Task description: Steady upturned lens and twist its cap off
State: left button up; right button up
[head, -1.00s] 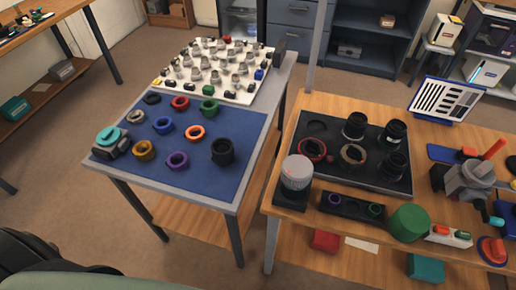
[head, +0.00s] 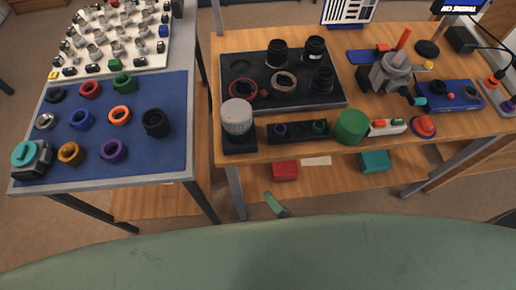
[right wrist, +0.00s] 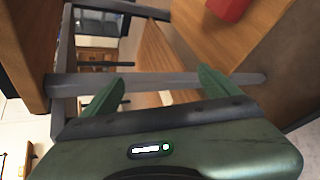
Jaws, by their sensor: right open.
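Black lenses stand in a dark tray (head: 298,101) on the wooden bench: one at back left (head: 277,54), one at back right (head: 314,49) and one at front right (head: 321,80). A pale grey ribbed cylinder (head: 237,118) stands upright on a black block at the bench's front left. I cannot tell for sure which is the upturned lens or its cap. My right gripper's green fingers (right wrist: 160,88) are apart and empty in the right wrist view. One green fingertip (head: 277,205) shows in the head view, in front of the bench. My left gripper is not in view.
A blue mat (head: 100,160) with coloured rings lies on the left table, beside a gap before the bench. A green cylinder (head: 351,127) and a black ring holder (head: 297,132) stand at the bench front. A red box (head: 285,171) sits on the shelf below.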

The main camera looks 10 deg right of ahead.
jog(key=w+a+r+n+t+y, duration=0.1)
jog(key=a+r+n+t+y, duration=0.1)
jog(key=r+n, duration=0.6)
jog(key=w+a+r+n+t+y, duration=0.1)
jog(key=a+r+n+y, duration=0.3)
jog(key=r, duration=0.8)
jog(key=n+t+h, duration=0.2)
jog(key=h, duration=0.1)
send_near(244, 131)
jog(key=x, duration=0.4)
jog(key=shift+w+a, duration=0.35)
jog(key=shift+w, duration=0.1)
jog(key=shift+h, duration=0.4)
jog(key=x, duration=1)
jog(key=shift+w+a, duration=0.15)
jog(key=shift+w, duration=0.2)
jog(key=c, duration=1.8)
jog(key=o, duration=1.8)
